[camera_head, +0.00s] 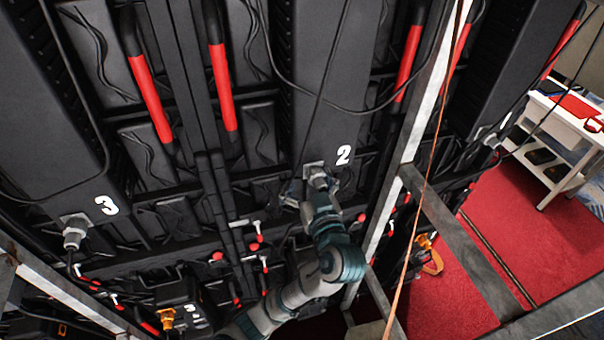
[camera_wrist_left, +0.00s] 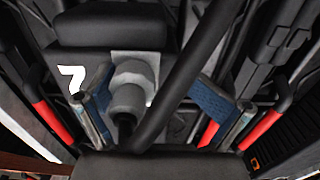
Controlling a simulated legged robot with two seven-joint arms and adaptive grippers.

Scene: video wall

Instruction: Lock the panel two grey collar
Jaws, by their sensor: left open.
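The panel two grey collar (camera_head: 318,179) sits on a square plate at the lower end of the panel marked 2 (camera_head: 343,155). In the left wrist view the grey collar (camera_wrist_left: 128,92) is a stepped round fitting, with a dark cable leaving it toward the camera. My left gripper (camera_head: 311,190) is at the collar in the head view. In the left wrist view my left gripper (camera_wrist_left: 158,98) is open, with one blue-padded finger on each side of the collar. A gap shows on the right side; contact on the left cannot be told. My right gripper is not in view.
A thick dark cable (camera_wrist_left: 190,75) crosses diagonally in front of the plate in the wrist view. Panel 3 has a similar collar (camera_head: 75,232) at left. A metal frame post (camera_head: 400,165) stands right of my arm. Red handles (camera_head: 223,88) line the panels.

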